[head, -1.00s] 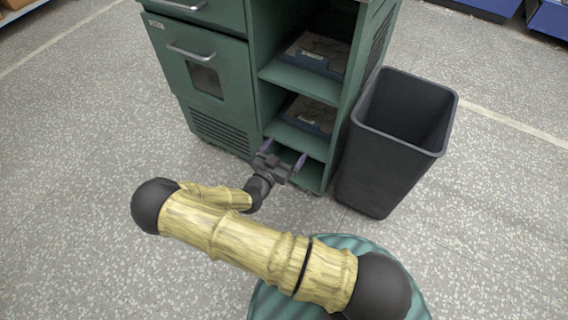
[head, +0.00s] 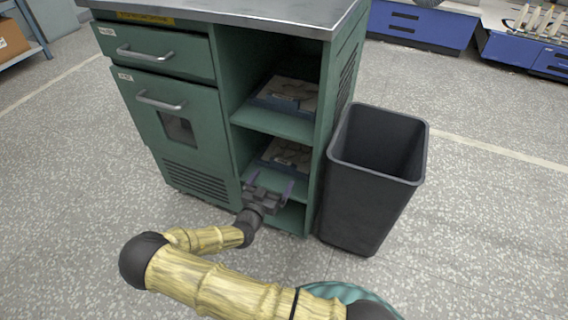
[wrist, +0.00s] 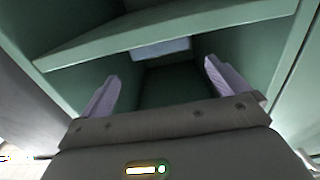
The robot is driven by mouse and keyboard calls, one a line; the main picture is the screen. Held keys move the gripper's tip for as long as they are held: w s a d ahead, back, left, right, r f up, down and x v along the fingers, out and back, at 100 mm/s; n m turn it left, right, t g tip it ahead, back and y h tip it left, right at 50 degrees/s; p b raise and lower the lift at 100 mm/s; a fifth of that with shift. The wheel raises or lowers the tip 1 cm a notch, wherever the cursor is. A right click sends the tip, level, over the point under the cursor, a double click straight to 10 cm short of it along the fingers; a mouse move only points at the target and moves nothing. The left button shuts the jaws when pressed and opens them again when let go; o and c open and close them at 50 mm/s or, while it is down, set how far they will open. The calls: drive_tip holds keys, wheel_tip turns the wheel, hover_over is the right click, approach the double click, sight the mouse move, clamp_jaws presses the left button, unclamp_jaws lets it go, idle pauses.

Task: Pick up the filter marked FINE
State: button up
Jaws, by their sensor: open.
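Two flat, grey-brown panel-like items lie in the open right side of the green cabinet in the head view. One item (head: 291,90) is on the upper shelf and one item (head: 288,153) is on the shelf below. Each has a small label too small to read, so I cannot tell which is marked FINE. My gripper (head: 271,184) is open and empty at the front of the lower openings. In the wrist view my gripper (wrist: 160,74) has its pale purple fingers apart, below a green shelf edge. A blue-grey surface (wrist: 162,48) shows beyond them.
The green cabinet (head: 190,115) has a closed drawer and a closed door on its left. A dark, open bin (head: 365,200) stands close to its right side. Speckled floor is clear in front and to the left. Blue cabinets (head: 420,25) stand at the back.

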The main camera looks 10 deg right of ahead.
sight(282, 164)
drive_tip(key=b+x, duration=0.4)
drive_tip(key=x, duration=0.6)
drive_tip(key=shift+w+d+f, duration=0.1)
drive_tip(key=shift+w+f, duration=0.05)
drive_tip(key=shift+w+d, duration=0.25)
drive_tip(key=shift+w, duration=0.1)
drive_tip(key=shift+c, duration=0.4)
drive_tip(key=c, duration=0.7)
